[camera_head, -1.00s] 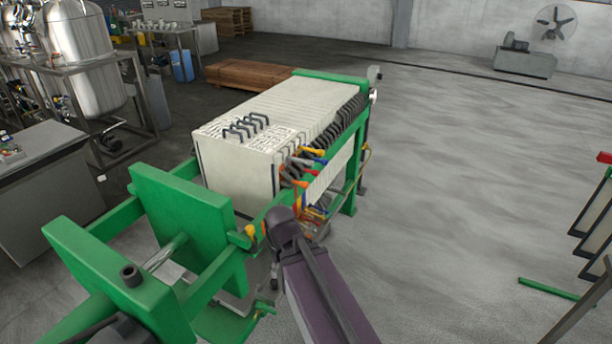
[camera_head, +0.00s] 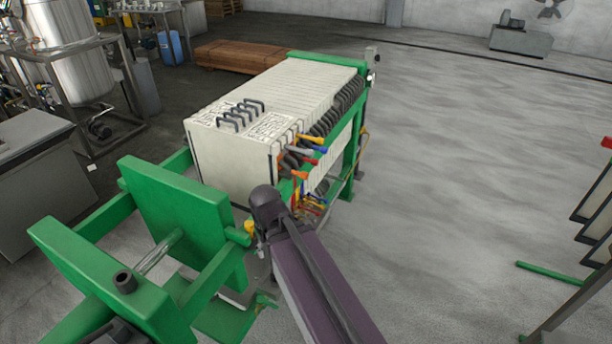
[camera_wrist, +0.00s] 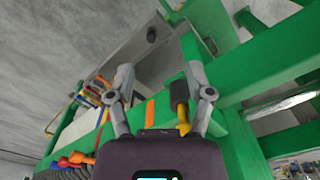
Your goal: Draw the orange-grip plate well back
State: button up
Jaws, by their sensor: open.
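The white plates (camera_head: 228,165) stand packed in a green filter press frame. Several coloured grips stick out along their right side. The orange grip nearest the front (camera_head: 299,174) is low, beside a red one (camera_head: 310,161). In the wrist view, orange-red grips (camera_wrist: 76,158) lie at the lower left, outside my fingers. My gripper (camera_wrist: 160,92) is open and empty, its two fingers spread over the green rail. An orange strip (camera_wrist: 150,112) shows between them. A yellow fitting with a dark stem (camera_wrist: 182,118) is near the right finger. In the head view my arm hides the gripper.
A green pressing head (camera_head: 180,215) stands in front of the plates, with a gap between. The green side rail (camera_head: 340,150) runs along their right. Hoses hang below the grips.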

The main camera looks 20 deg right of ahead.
jog(key=n+t+y+b, duration=0.5)
jog(key=t+y+b, duration=0.75)
jog(key=b, duration=0.65)
send_near(308, 176)
jog(key=s+t+h, duration=0.2)
jog(key=s, duration=0.1)
jog(key=shift+d+f+y, duration=0.1)
jog(key=shift+d+y, duration=0.15)
jog(key=shift+d, duration=0.05)
jog(key=shift+w, duration=0.1)
jog(key=x, duration=1.3)
jog(key=shift+w+a+f, duration=0.15)
jog(key=shift+a, duration=0.25)
